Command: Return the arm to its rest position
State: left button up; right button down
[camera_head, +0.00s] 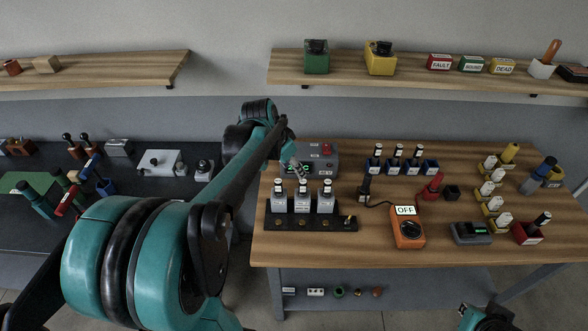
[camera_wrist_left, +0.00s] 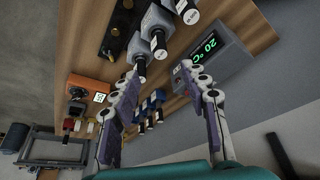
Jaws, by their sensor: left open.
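My left arm (camera_head: 240,190) reaches from the lower left over the gap between the two benches, with its far end beside the grey box. My left gripper (camera_wrist_left: 160,72) shows in the left wrist view with its two fingers spread apart and nothing between them. In the head view it is mostly hidden behind the arm. My right gripper (camera_head: 485,318) shows only in part at the bottom edge of the head view, low in front of the wooden bench; its fingers are too unclear to read.
A grey box (camera_head: 322,160) with a green display (camera_wrist_left: 208,46) stands near my left gripper. A black rack (camera_head: 300,223) holds three grey, black-topped units close by. An orange meter (camera_head: 407,232) reads OFF. The wooden bench (camera_head: 350,255) has bare room along its front.

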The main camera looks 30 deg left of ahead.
dwell(0.3)
pick_arm(q)
jog(key=s+d+f+n+t+b, duration=0.1)
jog(key=s+d+f+b, duration=0.3)
jog(key=s+d, duration=0.3)
jog(key=s+d+f+n+t+y+b, duration=0.1)
jog(key=s+d+f+b, duration=0.4)
jog(key=s+d, duration=0.2)
jog(key=shift+s+d+n+t, duration=0.15)
jog(key=shift+d+n+t, duration=0.25)
jog(key=shift+d, duration=0.85)
